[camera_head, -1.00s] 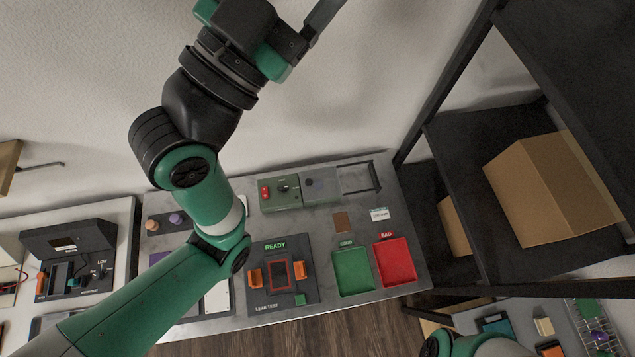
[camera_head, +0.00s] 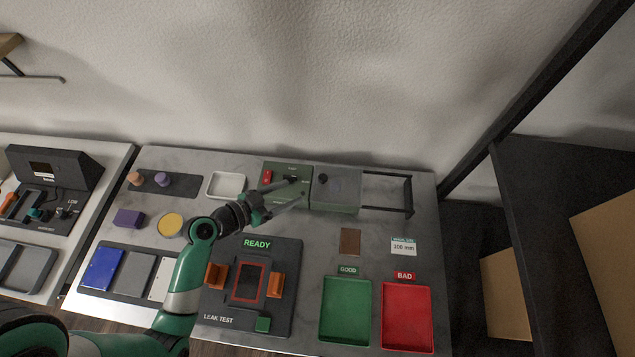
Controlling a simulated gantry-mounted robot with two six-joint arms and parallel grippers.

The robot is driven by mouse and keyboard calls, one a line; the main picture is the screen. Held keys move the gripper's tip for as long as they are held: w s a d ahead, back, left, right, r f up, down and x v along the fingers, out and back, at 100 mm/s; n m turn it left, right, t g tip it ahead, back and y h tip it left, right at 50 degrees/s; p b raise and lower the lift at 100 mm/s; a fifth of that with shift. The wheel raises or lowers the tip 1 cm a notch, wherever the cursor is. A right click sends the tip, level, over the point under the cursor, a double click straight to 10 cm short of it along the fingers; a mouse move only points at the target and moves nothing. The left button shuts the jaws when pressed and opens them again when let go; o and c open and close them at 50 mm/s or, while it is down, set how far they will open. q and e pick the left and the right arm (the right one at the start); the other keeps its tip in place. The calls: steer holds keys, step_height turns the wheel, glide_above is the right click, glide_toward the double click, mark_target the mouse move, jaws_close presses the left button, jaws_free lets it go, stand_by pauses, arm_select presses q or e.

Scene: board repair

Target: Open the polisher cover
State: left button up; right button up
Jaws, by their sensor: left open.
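The polisher (camera_head: 273,170) looks to be the grey-green machine at the back of the bench, with a red switch on its left. A greyish lid-like box (camera_head: 338,199) with a dark knob (camera_head: 323,179) adjoins it on the right, probably the cover. A black open frame (camera_head: 387,209) extends right of that box. My left gripper (camera_head: 301,190) is open and empty over the front of the polisher, its fingers pointing right toward the box. I cannot tell whether they touch it. The fingers hide part of the polisher's front. My right gripper is out of view.
A leak test station (camera_head: 230,320) reading READY stands in front. A green tray (camera_head: 346,318) and a red tray (camera_head: 407,325) lie to its right. A white dish (camera_head: 226,186) and purple block (camera_head: 128,218) are to the left. A dark shelf (camera_head: 560,180) stands at right.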

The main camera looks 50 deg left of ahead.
mark_target(321, 179)
arm_select(q)
steer(key=b+x, duration=0.1)
steer(key=x, duration=1)
steer(key=shift+w+b, duration=0.1)
steer(key=shift+b, duration=0.25)
steer(key=shift+a, duration=0.1)
jaws_close()
steer(key=shift+r, duration=0.1)
stand_by(0.4)
